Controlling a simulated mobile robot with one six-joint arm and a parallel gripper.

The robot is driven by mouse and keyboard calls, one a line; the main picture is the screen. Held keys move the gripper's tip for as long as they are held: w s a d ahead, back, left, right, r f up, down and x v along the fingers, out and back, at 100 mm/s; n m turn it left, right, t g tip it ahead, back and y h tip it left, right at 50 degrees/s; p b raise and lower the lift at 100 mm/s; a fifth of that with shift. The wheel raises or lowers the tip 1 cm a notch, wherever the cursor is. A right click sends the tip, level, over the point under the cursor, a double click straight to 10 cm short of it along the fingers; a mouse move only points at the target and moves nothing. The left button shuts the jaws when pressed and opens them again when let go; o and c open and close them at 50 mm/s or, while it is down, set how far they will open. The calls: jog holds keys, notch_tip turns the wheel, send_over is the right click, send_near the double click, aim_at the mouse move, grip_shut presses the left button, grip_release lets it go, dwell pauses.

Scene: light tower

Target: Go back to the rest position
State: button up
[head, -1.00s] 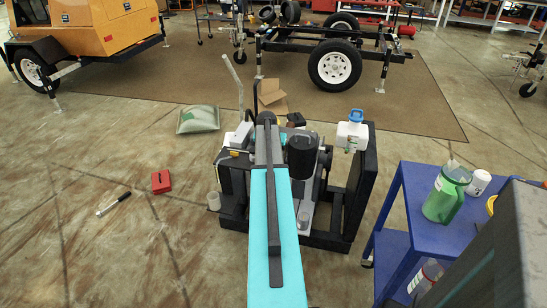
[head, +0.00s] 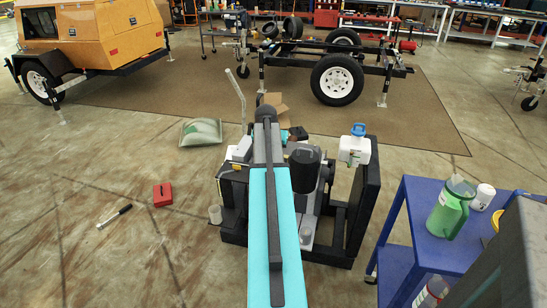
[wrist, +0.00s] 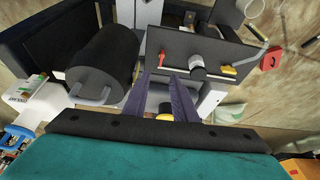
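My gripper (wrist: 161,76) shows in the wrist view as two dark purple fingers with a clear gap between them. It is open, and I see nothing held. The fingers point over the light tower's engine unit (head: 304,168), near a grey panel (wrist: 222,52) with a round knob and small red and yellow parts. A yellow-and-black cap (wrist: 165,111) shows between the finger bases; whether it touches them I cannot tell. In the head view my teal arm reaches forward over the unit, and the gripper is hidden.
A white jug with a blue cap (head: 355,146) stands at the unit's right. A blue cart (head: 412,215) with a green pitcher (head: 450,207) is close on the right. A red box (head: 163,195) and a tool (head: 114,216) lie on otherwise open floor at left.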

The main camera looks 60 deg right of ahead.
dwell(0.4)
